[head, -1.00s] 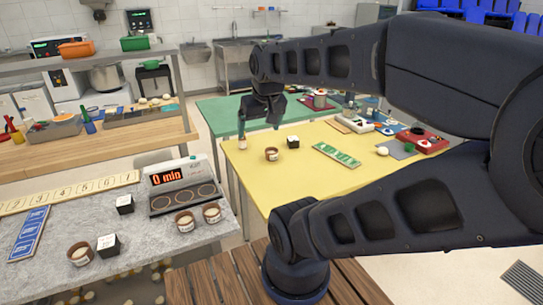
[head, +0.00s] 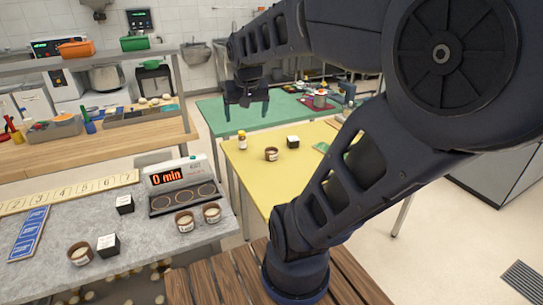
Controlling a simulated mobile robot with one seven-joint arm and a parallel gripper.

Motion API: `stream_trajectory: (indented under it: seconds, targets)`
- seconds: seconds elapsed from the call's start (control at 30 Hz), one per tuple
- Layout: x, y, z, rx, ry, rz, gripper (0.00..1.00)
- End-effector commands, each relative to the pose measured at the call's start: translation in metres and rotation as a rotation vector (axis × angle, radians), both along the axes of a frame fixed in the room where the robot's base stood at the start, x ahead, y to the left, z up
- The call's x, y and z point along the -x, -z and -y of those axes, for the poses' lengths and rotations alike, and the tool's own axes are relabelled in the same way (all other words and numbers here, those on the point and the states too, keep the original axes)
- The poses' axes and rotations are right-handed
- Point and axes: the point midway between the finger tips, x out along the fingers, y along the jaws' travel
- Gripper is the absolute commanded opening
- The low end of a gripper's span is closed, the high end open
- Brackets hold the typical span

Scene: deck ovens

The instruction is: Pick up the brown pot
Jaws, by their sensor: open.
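A small brown pot (head: 271,154) with a pale label stands upright on the yellow table (head: 256,188). Similar brown pots with pale contents stand on the grey stone counter: one at the front left (head: 80,261), and two (head: 185,224) (head: 212,216) in front of the timer box. My gripper (head: 246,116) is open and empty, with its fingers pointing down. In the picture it appears above and slightly left of the pot on the yellow table, apart from it. Its exact height is hard to tell.
The timer box (head: 167,175) reads "0 min". More cubes stand on the counter. My arm hides the yellow table's right part.

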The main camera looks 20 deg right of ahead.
Motion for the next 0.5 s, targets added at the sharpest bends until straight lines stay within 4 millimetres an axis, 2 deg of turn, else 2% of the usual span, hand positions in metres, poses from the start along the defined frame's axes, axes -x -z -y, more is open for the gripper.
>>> stream_trajectory:
  seconds: [0.2,0.5]
  targets:
    - [-0.053,0.038,-0.004,-0.031,0.149,-0.005,0.88]
    - [-0.117,0.099,-0.004,-0.134,0.353,0.002,0.88]
